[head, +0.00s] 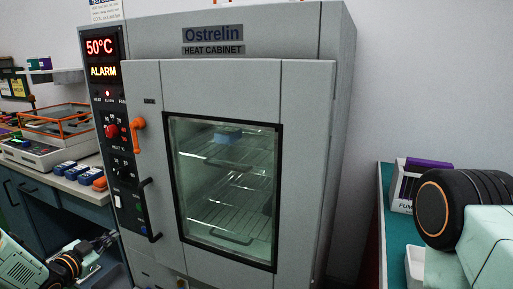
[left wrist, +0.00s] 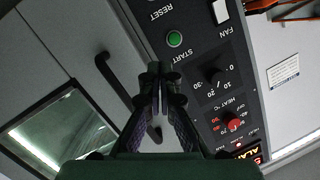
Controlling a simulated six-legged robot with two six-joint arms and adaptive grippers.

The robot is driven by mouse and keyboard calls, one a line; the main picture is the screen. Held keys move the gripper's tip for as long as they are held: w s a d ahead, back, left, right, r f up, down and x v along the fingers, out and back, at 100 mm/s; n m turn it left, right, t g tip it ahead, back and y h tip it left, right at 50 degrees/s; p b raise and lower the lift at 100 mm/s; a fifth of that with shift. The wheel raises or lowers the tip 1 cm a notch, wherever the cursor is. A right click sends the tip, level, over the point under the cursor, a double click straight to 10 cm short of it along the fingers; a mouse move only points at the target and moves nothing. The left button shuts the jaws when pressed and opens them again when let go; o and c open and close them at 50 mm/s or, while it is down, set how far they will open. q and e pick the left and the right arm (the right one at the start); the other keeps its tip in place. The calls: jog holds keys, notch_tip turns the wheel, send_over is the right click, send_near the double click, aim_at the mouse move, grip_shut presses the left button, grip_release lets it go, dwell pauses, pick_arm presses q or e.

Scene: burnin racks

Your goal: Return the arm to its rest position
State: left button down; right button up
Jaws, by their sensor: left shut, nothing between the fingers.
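My left gripper (head: 103,242) is at the lower left of the head view, in front of the lower left part of the heat cabinet. In the left wrist view my left gripper (left wrist: 158,90) is shut, with nothing between its fingers. The heat cabinet (head: 300,90) fills the middle of the head view with its door shut. A blue item (head: 227,134) lies on an upper wire shelf behind the glass. The control panel (head: 118,150) shows 50°C and ALARM. My right gripper is not in view.
A bench with blue boxes (head: 64,168), an orange one (head: 99,184) and an orange-framed device (head: 55,122) stands left. The black door handle (head: 149,210) and orange latch (head: 137,132) stick out from the cabinet. A green-topped table (head: 396,235) with a carton (head: 400,190) is at right.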

pick_arm(q)
jog(key=s+d+f+n+g+y, duration=0.1)
jog(key=s+d+f+n+g, duration=0.3)
jog(key=s+d+f, duration=0.4)
jog(key=s+d+f+n+g, duration=0.3)
jog(key=s+d+f, duration=0.4)
jog(key=s, duration=0.4)
jog(key=s+d+g, duration=0.3)
jog(key=s+g, duration=0.1)
jog(key=s, duration=1)
jog(key=s+d+g+y, duration=0.1)
jog(key=s+d+g, duration=0.3)
jog(key=s, duration=1)
jog(key=shift+s+n+g, duration=0.3)
jog(key=shift+s+n, duration=0.1)
jog(key=shift+f, duration=0.1)
